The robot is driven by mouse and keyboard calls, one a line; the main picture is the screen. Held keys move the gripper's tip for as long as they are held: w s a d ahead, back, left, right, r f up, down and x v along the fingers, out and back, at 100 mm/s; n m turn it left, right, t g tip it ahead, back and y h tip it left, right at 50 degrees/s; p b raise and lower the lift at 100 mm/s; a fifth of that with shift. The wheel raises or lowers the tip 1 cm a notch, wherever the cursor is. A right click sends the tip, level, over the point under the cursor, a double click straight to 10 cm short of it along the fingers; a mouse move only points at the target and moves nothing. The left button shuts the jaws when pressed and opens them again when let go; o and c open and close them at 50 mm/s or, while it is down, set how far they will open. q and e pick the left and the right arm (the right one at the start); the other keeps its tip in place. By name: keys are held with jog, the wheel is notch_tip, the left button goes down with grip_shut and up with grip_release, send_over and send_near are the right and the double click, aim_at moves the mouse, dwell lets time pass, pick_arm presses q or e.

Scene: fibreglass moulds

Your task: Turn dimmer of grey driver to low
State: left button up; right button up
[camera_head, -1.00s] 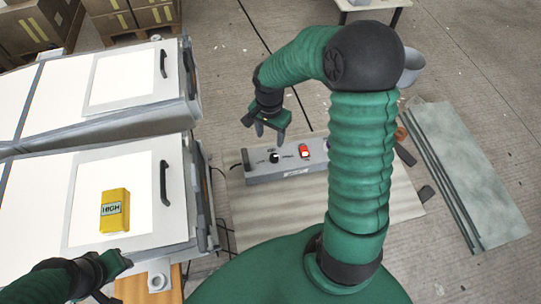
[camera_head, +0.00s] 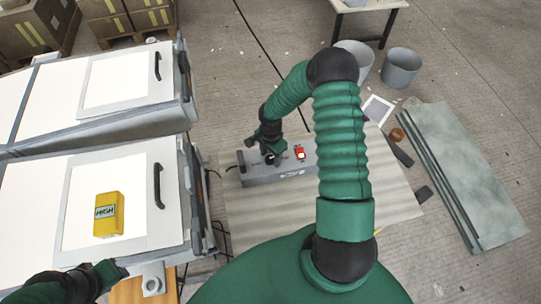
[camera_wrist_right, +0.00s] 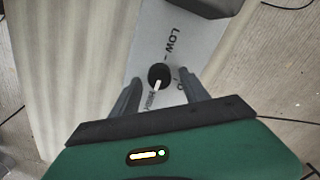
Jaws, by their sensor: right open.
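The grey driver (camera_head: 250,181) is a long box on the mat, with a red switch (camera_head: 300,153) on top. In the right wrist view its round black dimmer knob (camera_wrist_right: 160,72) has a white pointer toward the lower "HIGH" marking; "LOW" is printed at the opposite side. My right gripper (camera_head: 270,156) is over the driver's knob end and mostly hides the knob in the head view. In the wrist view its open fingers (camera_wrist_right: 160,92) stand on either side of the knob; contact cannot be told. My left gripper (camera_head: 120,271) is at the lower left, its jaws unclear.
A yellow box (camera_head: 116,226) labelled "HIGH" lies on the near white-topped mould (camera_head: 50,195) at left. The beige mat (camera_head: 240,212) lies under the driver. Grey panels (camera_head: 470,175) lie at right, and buckets (camera_head: 401,66) stand behind. Cables run left of the driver.

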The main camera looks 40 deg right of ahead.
jog(key=shift+a+f, duration=0.1)
jog(key=shift+a, duration=0.2)
jog(key=shift+c, duration=0.6)
pick_arm(q)
jog(key=shift+a, duration=0.3)
pick_arm(e)
jog(key=shift+d, duration=0.1)
grip_shut()
